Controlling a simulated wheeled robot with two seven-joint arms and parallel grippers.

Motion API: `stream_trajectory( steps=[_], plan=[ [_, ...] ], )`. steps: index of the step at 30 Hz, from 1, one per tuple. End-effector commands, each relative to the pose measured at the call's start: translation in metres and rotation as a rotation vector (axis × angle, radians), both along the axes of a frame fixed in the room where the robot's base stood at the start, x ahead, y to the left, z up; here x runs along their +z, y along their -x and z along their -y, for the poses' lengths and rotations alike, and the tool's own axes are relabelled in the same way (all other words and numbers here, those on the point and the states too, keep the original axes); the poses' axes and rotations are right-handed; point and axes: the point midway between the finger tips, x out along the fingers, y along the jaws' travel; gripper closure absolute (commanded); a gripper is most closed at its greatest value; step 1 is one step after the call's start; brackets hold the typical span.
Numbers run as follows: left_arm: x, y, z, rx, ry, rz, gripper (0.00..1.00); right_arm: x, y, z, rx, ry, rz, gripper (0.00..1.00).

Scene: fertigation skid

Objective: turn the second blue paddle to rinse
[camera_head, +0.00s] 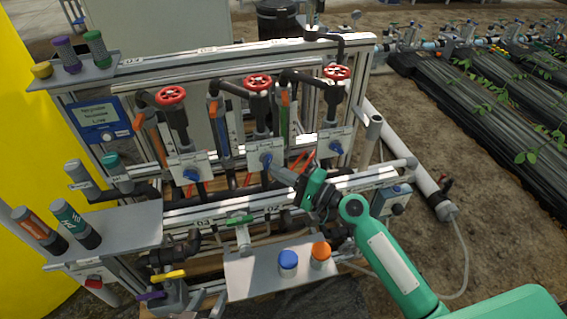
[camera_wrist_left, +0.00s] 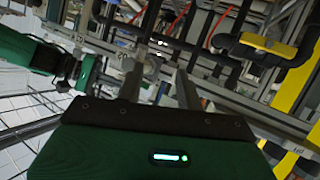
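Three blue paddles sit on white plates below the red handwheels: a left one (camera_head: 193,175), a second, middle one (camera_head: 267,158) and a right one (camera_head: 336,147). My right gripper (camera_head: 282,172) is just below and to the right of the second paddle, its tips pointing toward it. Whether its tips touch the paddle, and how wide they stand, I cannot tell. The plate's labels are too small to read. My left gripper (camera_wrist_left: 159,78) shows in the left wrist view with its two fingers apart and nothing between them. I do not see it in the head view.
Red handwheels (camera_head: 257,82) and pipes crowd the skid frame. A lower shelf (camera_head: 248,283) carries a blue-capped bottle (camera_head: 288,262) and an orange-capped one (camera_head: 321,254). A left shelf (camera_head: 135,228) holds several bottles.

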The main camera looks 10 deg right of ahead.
Motion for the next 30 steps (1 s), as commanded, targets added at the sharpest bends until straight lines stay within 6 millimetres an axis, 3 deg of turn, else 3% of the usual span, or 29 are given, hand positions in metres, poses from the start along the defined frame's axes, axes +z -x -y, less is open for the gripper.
stream_trajectory(
  steps=[11, 30],
  plan=[
    [0.003, 0.001, 0.012, -0.001, 0.065, 0.093, 0.64, -0.006, 0.001, -0.006, 0.003, 0.000, -0.001, 1.00],
    [0.012, -0.005, 0.010, 0.010, 0.075, 0.138, 0.64, -0.006, 0.001, -0.007, 0.001, 0.000, -0.001, 1.00]
  ],
)
